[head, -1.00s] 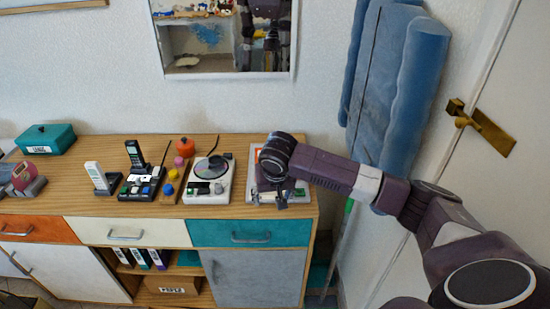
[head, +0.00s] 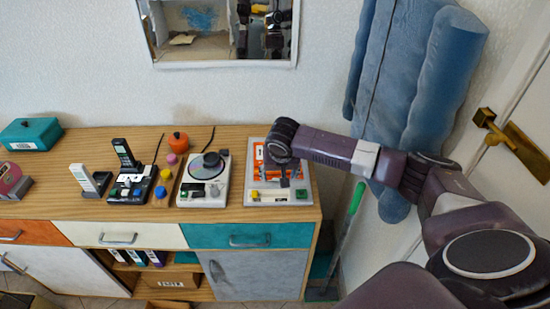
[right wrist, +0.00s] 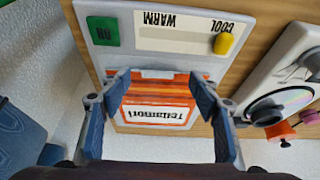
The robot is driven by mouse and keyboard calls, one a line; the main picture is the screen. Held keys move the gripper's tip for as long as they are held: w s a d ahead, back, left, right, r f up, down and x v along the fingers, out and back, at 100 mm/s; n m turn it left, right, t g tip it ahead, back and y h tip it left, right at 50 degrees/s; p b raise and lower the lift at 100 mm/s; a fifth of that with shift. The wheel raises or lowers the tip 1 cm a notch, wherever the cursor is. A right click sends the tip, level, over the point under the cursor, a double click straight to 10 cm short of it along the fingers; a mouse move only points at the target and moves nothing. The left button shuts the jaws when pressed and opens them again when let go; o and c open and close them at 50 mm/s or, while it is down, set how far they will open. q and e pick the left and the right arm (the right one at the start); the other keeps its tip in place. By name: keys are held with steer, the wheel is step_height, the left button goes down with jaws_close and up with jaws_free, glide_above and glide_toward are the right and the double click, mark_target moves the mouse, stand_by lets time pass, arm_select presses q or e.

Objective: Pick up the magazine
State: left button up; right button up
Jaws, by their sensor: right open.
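The magazine (right wrist: 157,116) looks orange and striped, with a white label, in the right wrist view. It lies at a pale grey panel (right wrist: 115,52) with a green button and a yellow slider. In the head view part of the orange magazine (head: 258,153) shows beside my right gripper (head: 284,181), which hides the rest. The panel (head: 296,202) is at the right end of the sideboard. My right gripper is open, its fingers (right wrist: 159,82) on either side of the magazine in the wrist view. I cannot tell whether they touch it. My left gripper is not in view.
Left of the panel on the wooden sideboard (head: 232,143) stand a white disc player (head: 204,191), a black phone base (head: 130,187) and a small orange-red pot (head: 178,142). A blue padded hanging (head: 405,75) and a door are at the right.

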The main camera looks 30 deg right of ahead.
steer(key=x, duration=0.2)
steer(key=shift+w+d+f, duration=0.15)
steer(key=shift+d+f, duration=0.05)
steer(key=shift+d, duration=0.05)
steer(key=shift+w+d+f, duration=0.1)
steer(key=shift+w+f, duration=0.05)
steer(key=shift+f, duration=0.15)
steer(key=shift+r, duration=0.25)
steer(key=c, duration=1.1)
jaws_close()
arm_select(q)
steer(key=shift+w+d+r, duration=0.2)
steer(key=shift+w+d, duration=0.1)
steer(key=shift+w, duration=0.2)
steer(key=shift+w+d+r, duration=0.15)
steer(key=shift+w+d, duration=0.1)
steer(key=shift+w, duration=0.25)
